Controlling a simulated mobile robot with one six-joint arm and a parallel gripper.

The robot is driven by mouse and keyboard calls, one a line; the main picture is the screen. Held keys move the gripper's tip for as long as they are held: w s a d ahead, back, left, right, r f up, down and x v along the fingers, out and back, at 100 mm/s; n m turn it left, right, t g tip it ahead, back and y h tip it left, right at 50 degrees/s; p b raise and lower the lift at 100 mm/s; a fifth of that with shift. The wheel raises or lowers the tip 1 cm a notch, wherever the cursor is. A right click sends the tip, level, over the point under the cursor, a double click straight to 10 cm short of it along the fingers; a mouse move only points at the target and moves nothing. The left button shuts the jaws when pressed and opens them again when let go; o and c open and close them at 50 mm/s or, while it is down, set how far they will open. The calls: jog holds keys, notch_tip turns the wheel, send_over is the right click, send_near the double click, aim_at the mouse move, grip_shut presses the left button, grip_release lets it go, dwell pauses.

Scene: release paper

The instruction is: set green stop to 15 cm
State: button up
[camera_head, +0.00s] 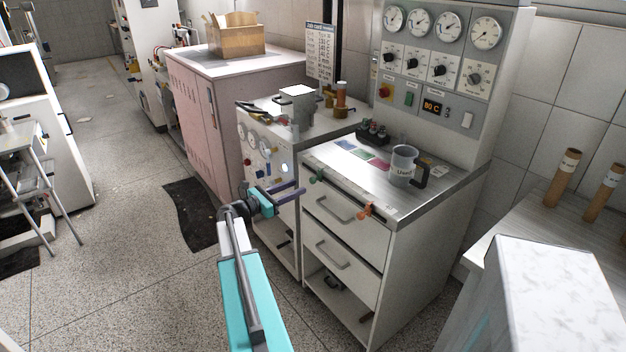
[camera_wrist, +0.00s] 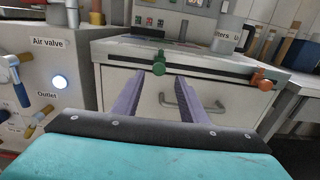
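The green stop (camera_head: 317,179) sits near the left end of the rail (camera_head: 340,194) along the front edge of the counter. It also shows in the wrist view (camera_wrist: 159,63), just above and between my fingertips in the picture. An orange stop (camera_head: 366,211) sits further right on the same rail, and in the wrist view (camera_wrist: 262,82) it is at the right. My gripper (camera_head: 292,191) is open, with two purple fingers (camera_wrist: 158,77) pointing at the counter front. Nothing is between the fingers. Any scale markings on the rail are too small to read.
Below the rail is a white drawer with a grey handle (camera_wrist: 183,103). A measuring jug (camera_head: 403,165) stands on the counter above. The air valve cabinet (camera_wrist: 42,80) stands close on the left. Open floor lies left of my arm.

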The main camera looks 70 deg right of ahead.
aim_at(311, 181)
jog(key=p+x, duration=0.1)
jog(key=x, duration=0.8)
jog(key=shift+p, duration=0.3)
jog(key=shift+c, duration=0.4)
grip_shut()
